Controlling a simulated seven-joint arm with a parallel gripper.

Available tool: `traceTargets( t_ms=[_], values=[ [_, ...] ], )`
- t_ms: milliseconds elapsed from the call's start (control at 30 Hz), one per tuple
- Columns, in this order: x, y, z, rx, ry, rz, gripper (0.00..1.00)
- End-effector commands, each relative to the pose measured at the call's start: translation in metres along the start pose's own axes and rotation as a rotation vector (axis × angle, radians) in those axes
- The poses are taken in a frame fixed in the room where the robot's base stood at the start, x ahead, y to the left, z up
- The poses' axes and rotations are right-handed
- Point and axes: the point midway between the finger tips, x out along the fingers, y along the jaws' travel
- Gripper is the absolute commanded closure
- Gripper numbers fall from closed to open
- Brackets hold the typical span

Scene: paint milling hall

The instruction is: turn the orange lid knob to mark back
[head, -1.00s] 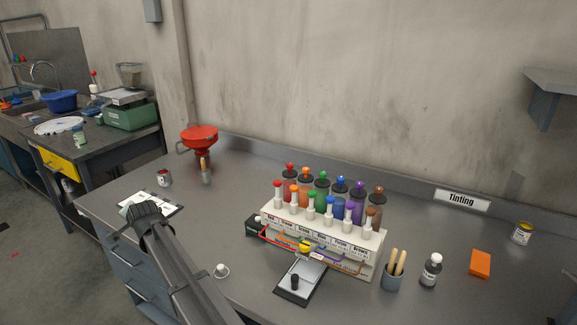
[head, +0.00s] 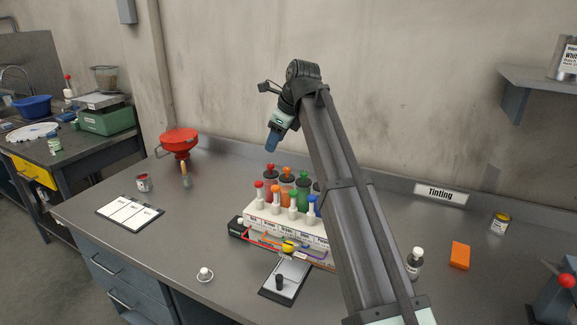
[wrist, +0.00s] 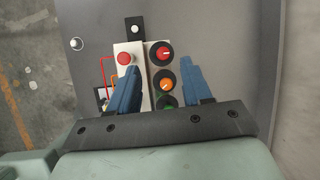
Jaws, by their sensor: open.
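The orange lid knob (head: 287,170) tops the dark round lid of the orange canister, in the back row of the tinting dispenser, between the red knob (head: 270,167) and the green knob (head: 304,174). In the wrist view the orange knob (wrist: 166,85) has a small pale mark that seems to point toward the front-left; its exact direction is hard to tell. My gripper (head: 271,150) is open and empty above the red and orange canisters. In the wrist view its blue fingers (wrist: 160,66) lie either side of the canister row, with no contact visible. The green lid is partly hidden.
White-bodied pumps (head: 276,198) with coloured tops stand just in front of the canisters. My arm hides the dispenser's right end. A red funnel (head: 180,142) stands to the left, and a clipboard (head: 130,212) lies on clear bench at front left.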

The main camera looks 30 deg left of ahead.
Motion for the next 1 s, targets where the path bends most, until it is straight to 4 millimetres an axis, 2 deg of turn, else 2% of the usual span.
traceTargets(
  t_ms=[33,133,233,367,567,1000],
  values=[
    [-0.019,-0.005,-0.015,0.060,0.011,0.009,0.51],
    [-0.046,-0.008,-0.037,0.162,0.033,0.032,0.51],
    [-0.062,-0.009,-0.051,0.226,0.048,0.047,0.51],
    [-0.069,-0.009,-0.058,0.261,0.057,0.056,0.51],
    [-0.051,-0.007,-0.059,0.264,0.059,0.058,0.51],
    [0.026,-0.002,-0.063,0.262,0.059,0.057,0.51]
  ],
)
